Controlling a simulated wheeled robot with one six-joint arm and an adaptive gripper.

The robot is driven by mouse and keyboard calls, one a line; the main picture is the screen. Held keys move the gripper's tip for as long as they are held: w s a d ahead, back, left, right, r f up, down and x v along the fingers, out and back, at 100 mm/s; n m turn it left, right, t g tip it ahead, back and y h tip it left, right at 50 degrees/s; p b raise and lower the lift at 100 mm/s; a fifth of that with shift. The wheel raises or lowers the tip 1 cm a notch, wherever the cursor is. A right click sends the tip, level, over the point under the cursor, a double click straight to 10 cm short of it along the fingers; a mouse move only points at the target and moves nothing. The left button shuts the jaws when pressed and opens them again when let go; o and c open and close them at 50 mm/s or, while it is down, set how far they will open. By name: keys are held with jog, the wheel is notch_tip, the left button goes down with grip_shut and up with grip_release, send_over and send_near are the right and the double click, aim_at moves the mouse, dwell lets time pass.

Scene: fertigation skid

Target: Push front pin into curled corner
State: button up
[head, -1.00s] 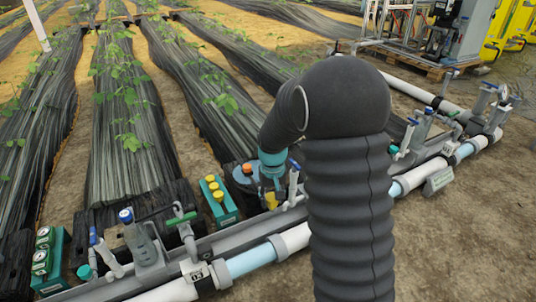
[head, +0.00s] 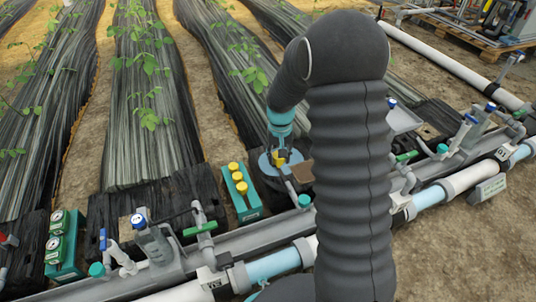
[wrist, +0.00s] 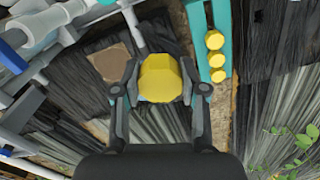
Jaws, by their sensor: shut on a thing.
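My gripper (wrist: 160,80) is shut on a yellow faceted pin head (wrist: 160,78), one finger on each side. The pin's shaft is hidden below the head. In the head view my gripper (head: 280,150) and the yellow head (head: 282,157) are small, just left of my arm. Black film (wrist: 150,45) lies below and around the pin. A square brown patch (wrist: 108,62) shows in it, left of the pin in the wrist view; it also shows in the head view (head: 300,170). I cannot tell whether the pin touches the film or which edge is curled.
A teal block with yellow caps (head: 242,198) stands left of my gripper; it also shows in the wrist view (wrist: 222,18). Grey and white pipes (head: 270,265) with valves run along the near side. A green block with gauges (head: 63,255) stands at the left.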

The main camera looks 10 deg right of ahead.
jog(key=w+f+m+p, duration=0.5)
jog(key=w+f+p, duration=0.1)
jog(key=w+f, duration=0.15)
jog(key=b, duration=0.4)
send_over(273, 179)
jog(key=s, duration=0.2)
jog(key=shift+f, duration=5.15)
jog(key=shift+s+a+f+m+b, duration=0.1)
jog(key=shift+a+f+m+b, duration=0.05)
jog(key=shift+f+b, duration=0.35)
jog(key=shift+s+a+f+m+b, duration=0.15)
jog(key=shift+f+b, duration=0.2)
jog(key=shift+f, duration=0.2)
jog(key=shift+f+b, duration=0.55)
jog(key=o, duration=1.2)
jog(key=shift+r+p, duration=2)
jog(key=shift+r, duration=2)
